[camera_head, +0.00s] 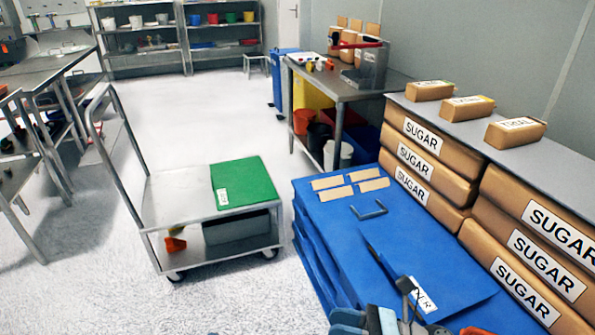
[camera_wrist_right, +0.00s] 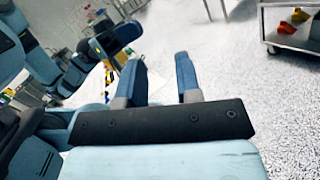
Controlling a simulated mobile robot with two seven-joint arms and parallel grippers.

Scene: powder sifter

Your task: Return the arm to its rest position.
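My right gripper (camera_head: 368,320) shows at the bottom edge of the head view, in front of the blue stack of sacks (camera_head: 335,215). In the right wrist view its two blue fingers (camera_wrist_right: 160,80) stand apart, with only floor visible between them. The right gripper is open and empty. Pale blue and dark arm parts of mine fill the left of the right wrist view.
Brown sugar bags (camera_head: 413,160) are stacked on the right. A metal cart (camera_head: 175,195) with a green board (camera_head: 243,183) stands at centre left. A steel table (camera_head: 340,88) stands behind the sacks. The pale floor (camera_head: 165,125) between is open.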

